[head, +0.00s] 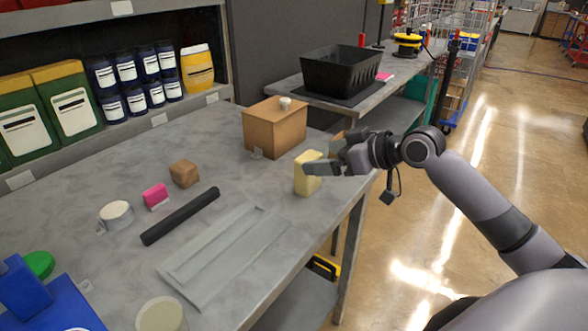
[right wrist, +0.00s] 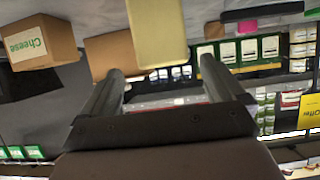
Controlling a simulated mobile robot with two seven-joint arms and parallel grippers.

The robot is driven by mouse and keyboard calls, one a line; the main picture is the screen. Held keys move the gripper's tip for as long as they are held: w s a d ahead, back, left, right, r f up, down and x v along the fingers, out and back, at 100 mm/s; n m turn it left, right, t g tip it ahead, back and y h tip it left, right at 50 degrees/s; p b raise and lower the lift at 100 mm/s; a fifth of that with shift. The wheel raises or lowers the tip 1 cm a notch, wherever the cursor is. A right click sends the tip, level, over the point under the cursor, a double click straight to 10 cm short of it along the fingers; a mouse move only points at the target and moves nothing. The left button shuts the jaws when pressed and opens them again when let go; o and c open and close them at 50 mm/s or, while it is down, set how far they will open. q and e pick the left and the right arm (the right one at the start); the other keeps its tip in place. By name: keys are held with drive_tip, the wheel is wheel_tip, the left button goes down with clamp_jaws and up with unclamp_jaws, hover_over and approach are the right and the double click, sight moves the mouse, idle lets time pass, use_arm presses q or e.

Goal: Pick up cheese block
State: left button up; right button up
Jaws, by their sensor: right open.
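The cheese block (head: 304,181), a pale yellow upright block, stands near the right edge of the grey workbench. My right gripper (head: 320,166) is open, at the block's right side, and one finger overlaps its upper part in the head view. In the right wrist view the cheese block (right wrist: 158,30) shows at the top, between the two fingers of my right gripper (right wrist: 163,68) and ahead of them. I cannot tell whether a finger touches it. My left gripper is not in view.
A large cardboard box (head: 275,128) stands behind the block. A box labelled Cheese (right wrist: 38,42) is close by in the wrist view. A brown cube (head: 184,174), pink block (head: 155,195), black rod (head: 181,216) and grey panel (head: 222,256) lie leftward. Bench between is clear.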

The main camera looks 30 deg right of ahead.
sight(310, 156)
drive_tip(key=shift+x, duration=0.95)
drive_tip(key=shift+a+p+x, duration=0.2)
drive_tip(key=shift+p+x, duration=0.45)
drive_tip(key=shift+x, duration=1.75)
drive_tip(key=shift+r, duration=0.2)
drive_tip(key=shift+r, duration=0.1)
drive_tip(key=c, duration=1.3)
drive_tip(key=shift+o, duration=0.2)
